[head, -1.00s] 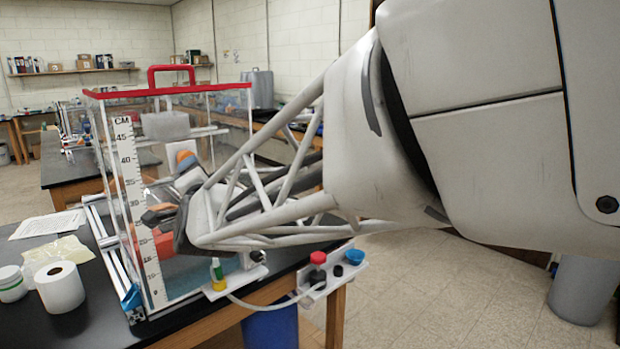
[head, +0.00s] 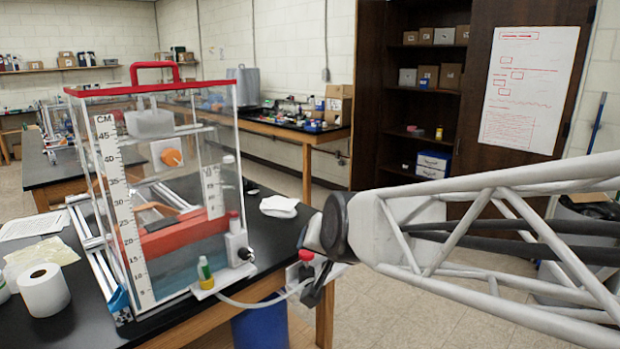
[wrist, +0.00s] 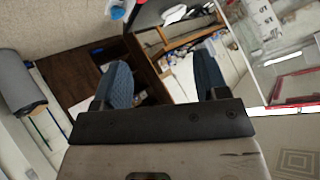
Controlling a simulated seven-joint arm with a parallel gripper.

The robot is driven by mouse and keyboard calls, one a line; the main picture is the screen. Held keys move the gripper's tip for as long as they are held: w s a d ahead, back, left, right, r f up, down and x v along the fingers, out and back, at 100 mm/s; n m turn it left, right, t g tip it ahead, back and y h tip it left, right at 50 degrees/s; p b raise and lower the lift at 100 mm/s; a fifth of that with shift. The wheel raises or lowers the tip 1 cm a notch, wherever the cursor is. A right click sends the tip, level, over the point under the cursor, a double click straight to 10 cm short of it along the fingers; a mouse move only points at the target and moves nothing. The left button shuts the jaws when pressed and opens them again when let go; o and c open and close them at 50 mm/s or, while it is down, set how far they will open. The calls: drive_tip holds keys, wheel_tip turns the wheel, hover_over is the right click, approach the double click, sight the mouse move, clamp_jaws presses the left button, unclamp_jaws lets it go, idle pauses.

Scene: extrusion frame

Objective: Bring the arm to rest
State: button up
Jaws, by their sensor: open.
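My gripper (wrist: 165,82) shows in the wrist view with its two blue pads apart and nothing between them. In the head view my gripper (head: 312,268) hangs at the front right corner of the black bench, to the right of the clear tank; its fingers are largely hidden behind the wrist. My lattice forearm runs out to the right edge of the picture.
The clear tank (head: 142,210) with a red lid rim and centimetre scale stands on the black bench (head: 70,325). A tube (head: 265,302) loops along the bench front. Open floor lies to the right.

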drive_tip(key=s+d+f+n+g+h, duration=0.1)
drive_tip(key=s+d+f+g, duration=0.2)
drive_tip(key=s+d, duration=0.5)
drive_tip(key=s+d+f+g+h, duration=0.2)
drive_tip(key=s+d+f+g, duration=0.1)
drive_tip(key=s+d, duration=0.5)
drive_tip(key=s+f, duration=0.1)
drive_tip(key=s, duration=0.2)
drive_tip(key=shift+s+f+n+g+h, duration=0.3)
drive_tip(key=shift+s+f+n+g, duration=0.05)
drive_tip(key=shift+n+g, duration=0.05)
drive_tip(key=shift+w, duration=0.1)
idle(0.9)
